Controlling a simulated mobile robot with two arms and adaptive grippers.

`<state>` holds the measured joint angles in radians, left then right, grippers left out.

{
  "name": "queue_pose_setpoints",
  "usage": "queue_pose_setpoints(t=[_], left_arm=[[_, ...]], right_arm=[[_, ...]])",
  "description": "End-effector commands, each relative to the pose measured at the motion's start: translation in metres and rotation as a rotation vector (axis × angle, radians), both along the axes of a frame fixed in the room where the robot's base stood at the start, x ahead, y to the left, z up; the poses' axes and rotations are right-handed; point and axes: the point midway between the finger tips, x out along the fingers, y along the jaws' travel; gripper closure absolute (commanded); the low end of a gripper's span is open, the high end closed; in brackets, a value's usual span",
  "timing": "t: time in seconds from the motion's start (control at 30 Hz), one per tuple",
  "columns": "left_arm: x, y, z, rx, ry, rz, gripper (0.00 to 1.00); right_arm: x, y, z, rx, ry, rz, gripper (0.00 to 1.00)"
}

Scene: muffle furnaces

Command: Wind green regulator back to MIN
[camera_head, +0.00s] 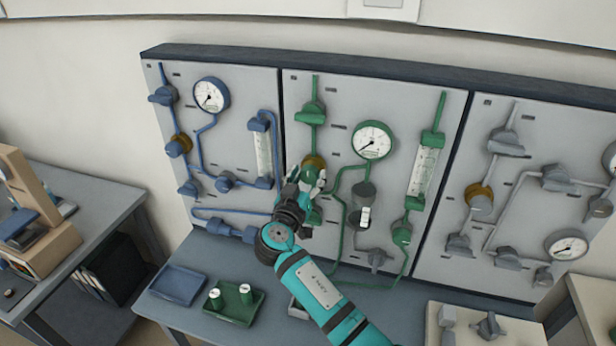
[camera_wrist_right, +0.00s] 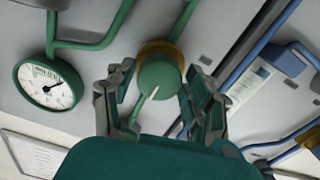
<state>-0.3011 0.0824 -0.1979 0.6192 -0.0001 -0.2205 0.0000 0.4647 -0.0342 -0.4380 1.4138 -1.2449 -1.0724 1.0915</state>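The green regulator (camera_head: 310,172) is a round green knob with a brass collar on the middle panel. In the right wrist view the knob (camera_wrist_right: 158,76) faces me, and a white index line on it points to the lower left of the picture. I cannot read any MIN mark. My right gripper (camera_head: 306,178) is at the knob in the head view. In the wrist view its two fingers (camera_wrist_right: 158,88) stand on either side of the knob, open, with a small gap on each side. The green-rimmed gauge (camera_head: 372,139) has a readable needle but tiny figures. My left gripper is not in view.
A green valve (camera_head: 311,112) sits above the regulator and a green flowmeter (camera_head: 424,170) to its right. The blue panel (camera_head: 240,100) is on the left and the grey panel (camera_head: 530,125) on the right. A blue tray (camera_head: 178,285) and a green tray (camera_head: 233,300) lie on the bench below.

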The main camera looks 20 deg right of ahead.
Motion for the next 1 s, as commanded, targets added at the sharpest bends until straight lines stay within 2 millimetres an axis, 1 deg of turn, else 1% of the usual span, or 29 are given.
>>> queue_pose_setpoints(t=[0.03,0.2,0.3,0.5,0.67,0.87,1.0], left_arm=[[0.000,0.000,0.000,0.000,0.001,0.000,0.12],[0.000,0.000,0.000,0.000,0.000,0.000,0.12],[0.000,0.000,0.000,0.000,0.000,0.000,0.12],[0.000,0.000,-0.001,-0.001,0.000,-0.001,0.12],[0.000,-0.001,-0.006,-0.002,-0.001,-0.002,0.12],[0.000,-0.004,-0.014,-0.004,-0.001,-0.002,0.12],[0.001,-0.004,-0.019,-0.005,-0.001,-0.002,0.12]], right_arm=[[0.000,0.000,0.000,0.000,0.000,0.000,0.56],[0.000,0.000,0.000,0.000,0.000,0.000,0.78],[0.000,0.000,0.000,0.000,0.000,0.000,0.89],[0.000,0.000,0.000,-0.011,0.006,0.000,0.89],[0.000,0.000,-0.001,-0.055,0.036,0.000,0.89],[0.000,0.000,-0.001,-0.164,0.109,0.000,0.89],[0.000,0.000,-0.001,-0.270,0.180,-0.001,0.89]])
